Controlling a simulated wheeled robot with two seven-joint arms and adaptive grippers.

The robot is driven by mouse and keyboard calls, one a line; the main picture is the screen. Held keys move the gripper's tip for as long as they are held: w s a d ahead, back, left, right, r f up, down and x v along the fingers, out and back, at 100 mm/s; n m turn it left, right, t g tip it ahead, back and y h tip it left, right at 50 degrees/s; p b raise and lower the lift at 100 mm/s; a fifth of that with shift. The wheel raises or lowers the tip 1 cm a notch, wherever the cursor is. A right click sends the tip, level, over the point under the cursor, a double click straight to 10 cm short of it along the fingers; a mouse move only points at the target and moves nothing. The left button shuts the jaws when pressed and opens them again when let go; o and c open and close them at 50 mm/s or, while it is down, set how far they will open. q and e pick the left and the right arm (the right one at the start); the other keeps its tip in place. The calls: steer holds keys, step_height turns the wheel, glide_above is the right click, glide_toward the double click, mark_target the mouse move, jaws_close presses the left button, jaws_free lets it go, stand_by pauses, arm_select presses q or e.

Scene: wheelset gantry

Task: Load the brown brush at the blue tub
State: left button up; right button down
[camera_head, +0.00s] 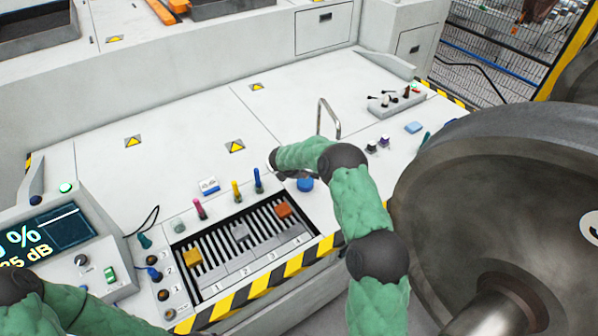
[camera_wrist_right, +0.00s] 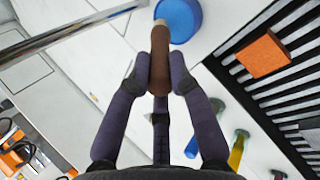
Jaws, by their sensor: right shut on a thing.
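The brown brush (camera_wrist_right: 160,72) is a dark brown cylinder with a pale tip. My right gripper (camera_wrist_right: 160,88) is shut around it. In the wrist view its pale tip overlaps the edge of the round blue tub (camera_wrist_right: 178,17); whether they touch I cannot tell. In the head view the blue tub (camera_head: 305,185) stands on the white bench just below my right forearm. There my right gripper's dark end (camera_head: 277,165) shows in part, left of the tub, and the brush cannot be made out. My left arm enters at bottom left; its gripper is out of view.
A slotted rack (camera_head: 215,275) holds yellow, grey and orange (camera_head: 283,210) blocks. Pink, yellow and blue upright handles stand behind it. A metal hoop (camera_head: 322,110) rises behind my right arm. A large wheel (camera_head: 480,220) fills the right. The bench's back left is clear.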

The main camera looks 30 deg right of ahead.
steer(key=shift+f+b, duration=0.75)
steer(key=shift+f, duration=0.05)
stand_by(1.6)
steer(key=shift+r+p, duration=1.55)
steer(key=shift+r, duration=2.05)
steer(key=shift+f, duration=0.1)
